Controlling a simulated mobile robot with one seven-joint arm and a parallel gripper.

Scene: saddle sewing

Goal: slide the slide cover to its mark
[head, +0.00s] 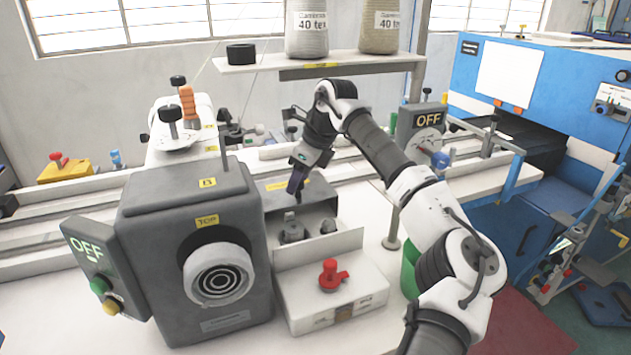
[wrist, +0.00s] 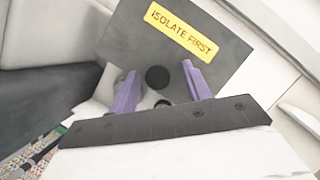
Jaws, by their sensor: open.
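The slide cover, a dark grey plate (wrist: 215,62) with a yellow "ISOLATE FIRST" label, fills the middle of the wrist view. It also shows in the head view (head: 268,200), behind an open bay holding grey round parts (head: 291,230). A round black knob (wrist: 158,77) on the cover appears between my two purple fingers. My gripper (head: 297,188) points down over the cover, and in the wrist view (wrist: 160,72) its fingers are apart with gaps beside the knob. I cannot tell the fingertips' height relative to the knob. I cannot make out the mark.
A grey machine head (head: 190,250) stands left of the bay, with an OFF box (head: 105,265) on its side. A white box (head: 330,300) with a red knob (head: 332,275) sits in front. A second OFF panel (head: 425,128) stands behind my arm.

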